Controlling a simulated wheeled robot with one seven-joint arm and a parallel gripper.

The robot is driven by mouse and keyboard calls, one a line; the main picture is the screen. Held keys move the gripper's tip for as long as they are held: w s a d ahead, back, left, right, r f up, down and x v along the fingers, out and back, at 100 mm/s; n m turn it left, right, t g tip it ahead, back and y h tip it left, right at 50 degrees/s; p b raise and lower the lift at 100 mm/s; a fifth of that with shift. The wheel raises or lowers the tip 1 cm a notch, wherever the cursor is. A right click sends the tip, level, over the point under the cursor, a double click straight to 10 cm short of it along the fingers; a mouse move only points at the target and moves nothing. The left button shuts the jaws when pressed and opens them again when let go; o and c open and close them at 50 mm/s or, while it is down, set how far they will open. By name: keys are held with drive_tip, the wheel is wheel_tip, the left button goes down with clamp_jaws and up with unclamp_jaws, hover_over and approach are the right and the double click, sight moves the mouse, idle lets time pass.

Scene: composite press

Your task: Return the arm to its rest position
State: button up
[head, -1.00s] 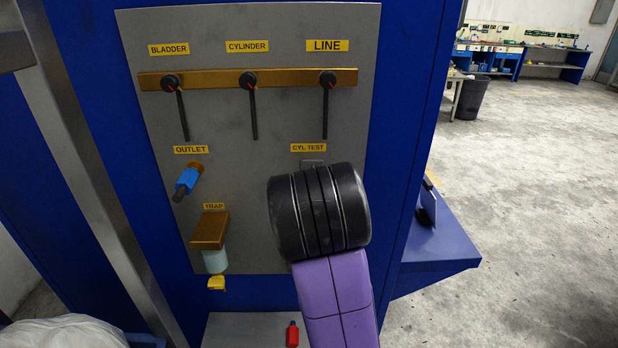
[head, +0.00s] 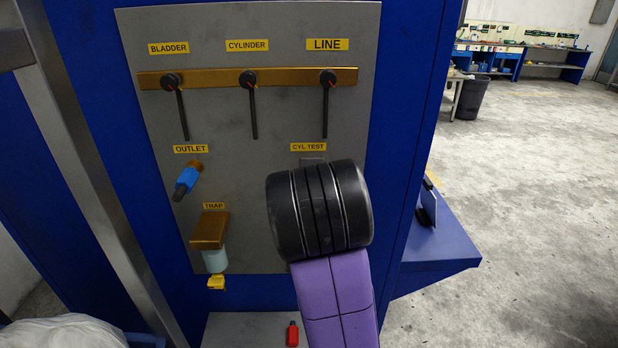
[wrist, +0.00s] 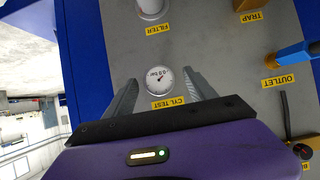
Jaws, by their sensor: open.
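My gripper (wrist: 160,79) is open in the wrist view, its two grey fingers apart with nothing held between them. A round white gauge (wrist: 159,83) marked bar, above the CYL TEST label (wrist: 168,103) in that view, shows between the fingers; I cannot tell the distance to it. In the head view my purple arm (head: 337,290) and its black joint (head: 320,210) rise in front of the lower right of the grey panel (head: 225,120). My fingers and the gauge face are hidden behind that joint there.
Three black levers (head: 252,105) hang from a brass bar on the panel. A blue outlet fitting (head: 186,181) and a brass-topped trap (head: 211,231) are left of my arm. A blue shelf (head: 440,245) juts out at right. Open floor (head: 530,200) lies beyond.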

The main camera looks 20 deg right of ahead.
drive_tip(key=b+v, duration=0.1)
drive_tip(key=v, duration=0.6)
drive_tip(key=w+a+r+n+t+y, duration=0.1)
drive_tip(key=w+a+r+n+t, duration=0.1)
drive_tip(key=w+r+t, duration=0.35)
drive_tip(key=s+f+n+t+y+b, duration=0.1)
drive_tip(key=s+f+n+t+y, duration=0.15)
drive_tip(key=s+f, duration=0.5)
drive_tip(key=s+f+n+t+y+b, duration=0.1)
drive_tip(key=s+f+n+y+b, duration=0.3)
drive_tip(key=f, duration=0.6)
drive_tip(key=s+d+f+m+g+h, duration=0.1)
drive_tip(key=s+d+f+g, duration=0.1)
drive_tip(key=s+f, duration=0.4)
drive_tip(key=s+d+f+m+g+h, duration=0.1)
drive_tip(key=s+d+f+m, duration=0.1)
drive_tip(key=s+f, duration=0.5)
drive_tip(key=s+d+f+m+g+h+b, duration=0.1)
drive_tip(key=s+f, duration=0.6)
drive_tip(key=s, duration=0.9)
drive_tip(key=d+m+g, duration=0.1)
drive_tip(key=d, duration=0.1)
drive_tip(key=shift+s+d+f+g+h, duration=0.15)
drive_tip(key=shift+d+f+g+h, duration=0.1)
drive_tip(key=shift+d+g+h, duration=0.1)
